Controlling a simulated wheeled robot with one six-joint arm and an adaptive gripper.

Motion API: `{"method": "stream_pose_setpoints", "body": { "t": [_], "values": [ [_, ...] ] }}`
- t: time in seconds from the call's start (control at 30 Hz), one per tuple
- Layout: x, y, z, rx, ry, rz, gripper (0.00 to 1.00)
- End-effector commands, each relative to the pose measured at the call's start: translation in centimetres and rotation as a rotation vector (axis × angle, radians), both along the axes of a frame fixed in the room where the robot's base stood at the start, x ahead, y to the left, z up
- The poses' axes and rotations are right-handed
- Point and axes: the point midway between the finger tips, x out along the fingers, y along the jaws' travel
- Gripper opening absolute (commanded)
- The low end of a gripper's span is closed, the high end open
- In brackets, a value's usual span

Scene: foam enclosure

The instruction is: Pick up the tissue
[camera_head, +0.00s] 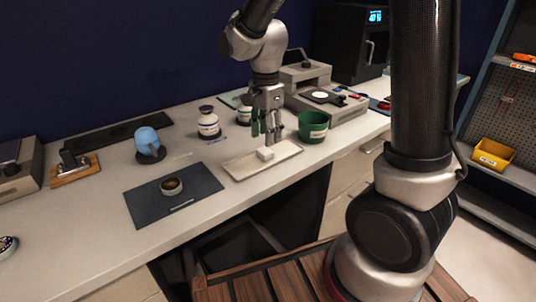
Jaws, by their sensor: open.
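A small white block-shaped item (265,154), which looks like the folded tissue, lies on a shallow cream tray (240,171) on the counter. My gripper (267,138) points down just above and slightly behind it in the picture, with its fingers apart. Nothing shows between the fingers. I cannot tell the exact gap between the fingertips and the white item. The item's top and front are visible and not covered by the gripper.
A green pot (313,127) stands close to the right of my gripper. A white jar with dark bands (208,123) stands to the left. A dark mat (145,205) with a small cup (171,186) and a blue mug (148,142) are further left.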

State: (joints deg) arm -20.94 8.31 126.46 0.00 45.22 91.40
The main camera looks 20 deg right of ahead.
Motion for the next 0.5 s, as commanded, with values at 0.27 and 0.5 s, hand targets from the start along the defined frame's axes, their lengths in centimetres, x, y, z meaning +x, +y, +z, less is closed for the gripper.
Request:
{"method": "stream_pose_setpoints", "body": {
  "t": [0.27,0.5],
  "values": [
    [-0.2,-0.2,-4.2,-0.001,0.004,0.002,0.45],
    [-0.1,-0.2,-5.7,0.000,0.000,0.002,0.45]
  ]
}}
